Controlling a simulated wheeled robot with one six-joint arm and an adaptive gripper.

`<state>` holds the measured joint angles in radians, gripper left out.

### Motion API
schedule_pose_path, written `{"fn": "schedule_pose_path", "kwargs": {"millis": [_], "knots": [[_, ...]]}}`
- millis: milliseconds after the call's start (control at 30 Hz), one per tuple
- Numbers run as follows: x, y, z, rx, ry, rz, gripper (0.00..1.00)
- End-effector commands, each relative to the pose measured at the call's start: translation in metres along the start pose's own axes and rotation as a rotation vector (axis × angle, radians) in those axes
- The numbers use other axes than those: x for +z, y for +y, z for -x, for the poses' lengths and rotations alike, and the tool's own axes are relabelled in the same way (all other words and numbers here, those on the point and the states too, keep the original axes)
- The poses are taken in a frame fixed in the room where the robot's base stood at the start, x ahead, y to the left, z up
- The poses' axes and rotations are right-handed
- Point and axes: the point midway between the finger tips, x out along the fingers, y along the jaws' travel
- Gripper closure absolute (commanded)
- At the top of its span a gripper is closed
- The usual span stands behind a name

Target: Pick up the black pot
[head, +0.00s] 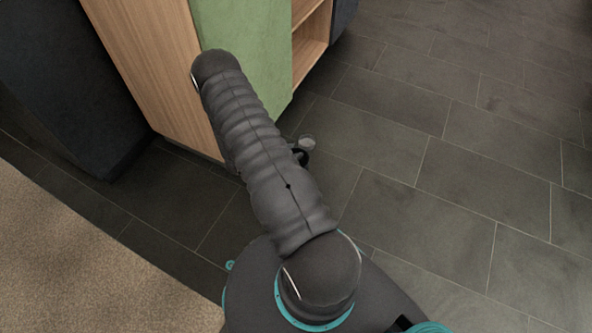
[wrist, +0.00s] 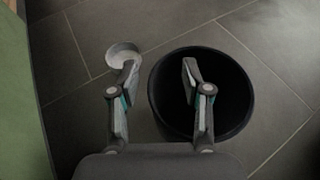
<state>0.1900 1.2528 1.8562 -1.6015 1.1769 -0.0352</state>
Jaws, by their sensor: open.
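The black pot (wrist: 235,91) is a round, dark, open-topped vessel on the floor, right of centre in the wrist view. My gripper (wrist: 159,68) is open and empty. Its right finger shows over the pot's dark opening and its left finger lies outside the rim, so the pot's left rim passes between them in the picture. I cannot tell how high the fingers are above the rim. In the head view my arm hides the gripper and most of the area below it; a small dark curved piece beside the arm is too small to identify.
A small pale round dish (wrist: 122,51) is by the left fingertip. A green panel (wrist: 22,105) runs along the wrist view's left edge. In the head view a wood and green cabinet (head: 245,45) stands beyond my arm. Tiled floor (head: 450,190) is clear at right; a beige rug (head: 70,265) lies lower left.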

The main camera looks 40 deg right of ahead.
Motion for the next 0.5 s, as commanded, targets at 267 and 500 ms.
{"fn": "schedule_pose_path", "kwargs": {"millis": [267, 500], "knots": [[0.0001, 0.0000, 0.0004, 0.000, 0.000, 0.000, 1.00], [0.0001, 0.0000, 0.0005, 0.000, 0.000, 0.000, 1.00]]}}
